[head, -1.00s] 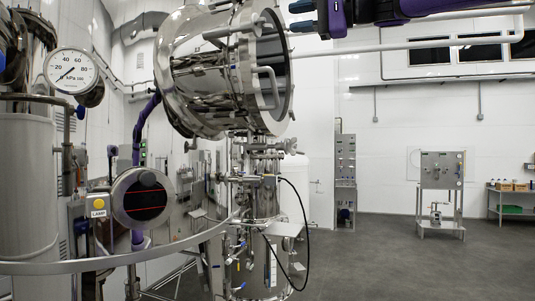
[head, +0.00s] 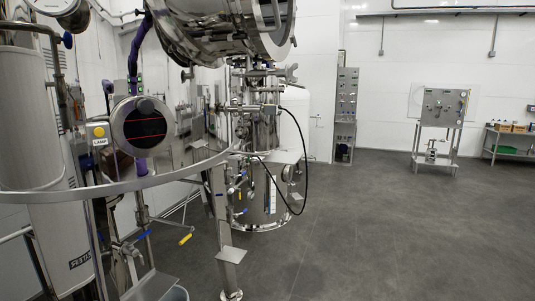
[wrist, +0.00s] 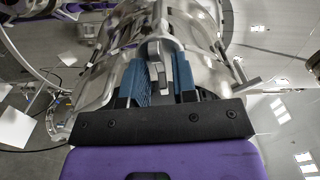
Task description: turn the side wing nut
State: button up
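In the wrist view, my gripper (wrist: 164,97) has two blue-padded fingers standing apart with a gap between them. A narrow steel fitting with a lever-like end (wrist: 155,78) shows in line with this gap, against a large shiny vessel. I cannot tell whether it is the side wing nut, or whether it lies between the fingers or beyond them. In the head view, the polished steel vessel (head: 225,30) is at the top, cut off by the frame. A small steel fitting (head: 291,74) sticks out below its right side. My gripper is not in the head view.
A curved steel rail (head: 120,178) crosses the left foreground. A round dark-faced device (head: 143,123) and a yellow lamp button box (head: 98,132) stand behind it. A black cable (head: 308,165) hangs beside the lower tank (head: 262,205). The floor at right is open.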

grip_shut()
jog(key=shift+n, duration=1.2)
jog(key=shift+n, duration=1.1)
